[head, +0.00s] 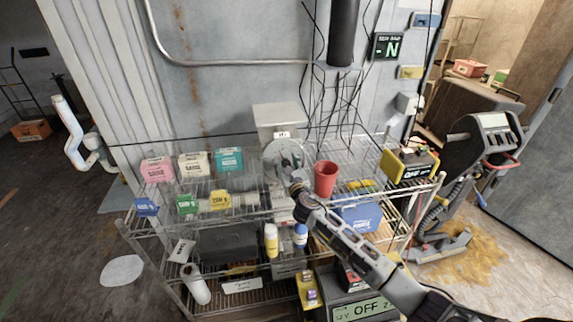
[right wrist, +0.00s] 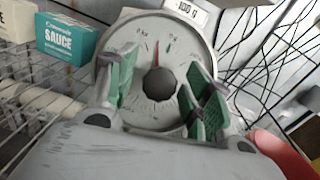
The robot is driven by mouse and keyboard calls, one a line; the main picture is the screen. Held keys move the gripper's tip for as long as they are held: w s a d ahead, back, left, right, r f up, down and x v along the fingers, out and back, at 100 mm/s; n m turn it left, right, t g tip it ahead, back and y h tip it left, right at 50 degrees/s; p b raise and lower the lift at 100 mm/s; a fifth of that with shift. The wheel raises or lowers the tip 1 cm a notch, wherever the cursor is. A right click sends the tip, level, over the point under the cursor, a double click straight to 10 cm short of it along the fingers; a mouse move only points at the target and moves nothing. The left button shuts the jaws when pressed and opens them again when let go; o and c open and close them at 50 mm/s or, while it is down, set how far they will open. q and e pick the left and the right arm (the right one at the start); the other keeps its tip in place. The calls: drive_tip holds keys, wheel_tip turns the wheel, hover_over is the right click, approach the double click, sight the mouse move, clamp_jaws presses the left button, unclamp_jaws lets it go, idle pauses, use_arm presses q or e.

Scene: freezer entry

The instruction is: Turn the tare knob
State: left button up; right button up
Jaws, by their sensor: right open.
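The scale (head: 277,117) stands on the wire rack's top shelf, with a flat platform above its round dial (head: 284,158). In the right wrist view, the dark round tare knob (right wrist: 159,84) sits at the middle of the dial face (right wrist: 150,115). A red needle points nearly straight up, a little left of a green mark. My right gripper (head: 293,178) is in front of the dial. It also shows in the right wrist view (right wrist: 161,92), open, with green-padded fingers on either side of the knob and visible gaps to it. My left gripper is not in view.
A red cup (head: 326,179) stands close right of the dial. Several small boxes, including a teal sauce box (head: 229,160), stand to the left. Cables (head: 345,105) hang behind the shelf. A yellow-and-black device (head: 409,161) sits at the shelf's right end.

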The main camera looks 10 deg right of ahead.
drive_tip(key=c, duration=1)
